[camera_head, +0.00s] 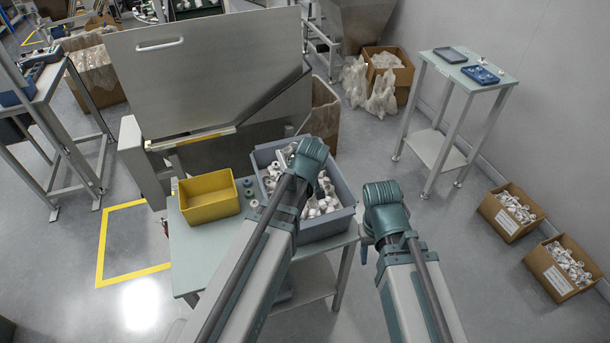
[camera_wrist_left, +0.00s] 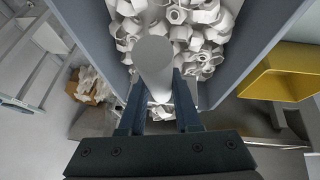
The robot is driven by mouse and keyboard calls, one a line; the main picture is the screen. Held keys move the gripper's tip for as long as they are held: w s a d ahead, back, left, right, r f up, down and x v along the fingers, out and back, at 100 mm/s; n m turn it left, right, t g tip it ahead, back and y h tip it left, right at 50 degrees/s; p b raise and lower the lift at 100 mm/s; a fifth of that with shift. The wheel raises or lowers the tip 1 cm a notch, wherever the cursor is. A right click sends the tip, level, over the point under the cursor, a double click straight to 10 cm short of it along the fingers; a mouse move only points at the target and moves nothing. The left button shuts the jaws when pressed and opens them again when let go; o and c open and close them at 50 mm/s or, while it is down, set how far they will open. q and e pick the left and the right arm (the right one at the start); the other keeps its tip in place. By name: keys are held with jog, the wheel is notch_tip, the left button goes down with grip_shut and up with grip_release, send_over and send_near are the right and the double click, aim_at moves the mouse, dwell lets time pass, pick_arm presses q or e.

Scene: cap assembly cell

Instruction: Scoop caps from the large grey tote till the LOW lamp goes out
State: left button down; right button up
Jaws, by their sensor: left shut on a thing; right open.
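The large grey tote (camera_head: 338,222) stands on a small table and holds many white caps (camera_head: 318,206); the caps (camera_wrist_left: 205,40) also fill the tote in the left wrist view. My left arm reaches over the tote. My left gripper (camera_wrist_left: 157,85) is shut on a pale, rounded handle-like thing (camera_wrist_left: 154,62), seen end-on above the caps. What lies at its far end is hidden, so I cannot tell whether it touches the caps. My right gripper (camera_head: 365,252) is open, right of the tote and apart from it, mostly hidden by its wrist. I cannot make out a LOW lamp.
A yellow bin (camera_head: 208,198) stands left of the tote on the same table (camera_head: 200,250). A big metal hopper (camera_head: 215,75) rises behind them. A side table (camera_head: 470,72) and two cartons of parts (camera_head: 508,212) are at right. Floor between is clear.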

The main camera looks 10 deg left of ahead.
pick_arm(q)
jog(key=shift+d+p+v, duration=0.15)
jog(key=shift+p+v, duration=0.7)
jog(key=shift+v, duration=0.35)
jog(key=shift+d+p+v, duration=0.2)
jog(key=shift+p+v, duration=0.7)
jog(key=shift+v, duration=0.35)
jog(key=shift+d+p+v, duration=0.15)
jog(key=shift+p+v, duration=0.7)
jog(key=shift+v, duration=0.35)
jog(key=shift+w, duration=0.1)
jog(key=shift+a, duration=0.15)
